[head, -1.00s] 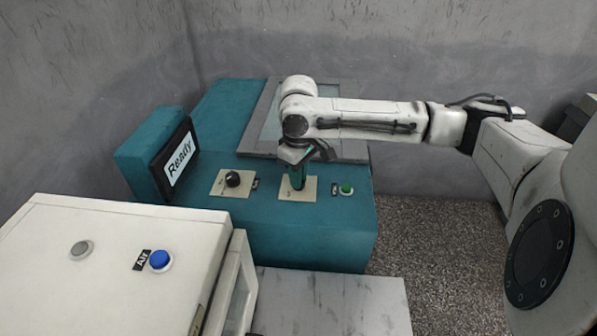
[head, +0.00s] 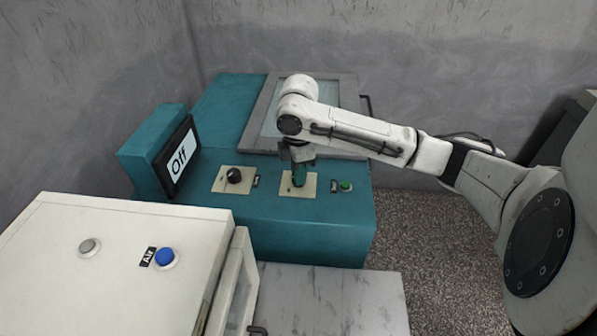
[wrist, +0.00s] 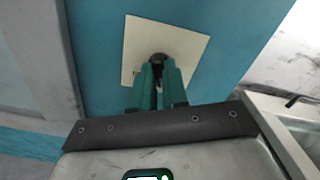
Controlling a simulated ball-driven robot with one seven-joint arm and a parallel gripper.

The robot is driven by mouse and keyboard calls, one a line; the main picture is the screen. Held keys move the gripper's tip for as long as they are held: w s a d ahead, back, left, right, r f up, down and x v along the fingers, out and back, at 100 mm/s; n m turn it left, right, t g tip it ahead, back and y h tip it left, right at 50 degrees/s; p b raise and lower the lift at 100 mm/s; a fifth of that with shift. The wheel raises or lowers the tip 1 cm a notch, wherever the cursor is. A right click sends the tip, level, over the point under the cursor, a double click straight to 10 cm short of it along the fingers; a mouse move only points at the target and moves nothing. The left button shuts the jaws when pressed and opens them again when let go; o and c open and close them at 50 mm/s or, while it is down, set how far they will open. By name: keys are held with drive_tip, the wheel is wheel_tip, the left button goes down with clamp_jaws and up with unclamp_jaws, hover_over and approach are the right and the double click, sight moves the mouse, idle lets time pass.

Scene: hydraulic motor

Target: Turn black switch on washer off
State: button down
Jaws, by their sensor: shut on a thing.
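The teal washer (head: 300,235) stands in the middle of the head view. Its screen (head: 180,160) reads "Off". My gripper (head: 298,181) points down at the right cream plate (head: 285,189) on the washer's top. In the wrist view, the green fingers of my gripper (wrist: 158,68) are shut on a black switch (wrist: 157,57) at the middle of the cream plate (wrist: 190,48). The fingers hide part of the switch, so its exact angle cannot be told. In the head view the gripper covers it.
Another black knob (head: 233,175) sits on a cream plate to the left. A green button (head: 345,186) is close to the right of my gripper. A grey-framed lid (head: 262,115) lies behind. A white cabinet (head: 120,235) with a blue button (head: 165,257) stands at front left.

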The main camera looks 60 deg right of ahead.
drive_tip(key=shift+n+b, duration=0.3)
drive_tip(key=shift+n, duration=1.7)
drive_tip(key=c, duration=1.1)
unclamp_jaws()
drive_tip(key=shift+c, duration=0.2)
wheel_tip(320, 180, up, 11)
drive_tip(key=shift+f, duration=0.2)
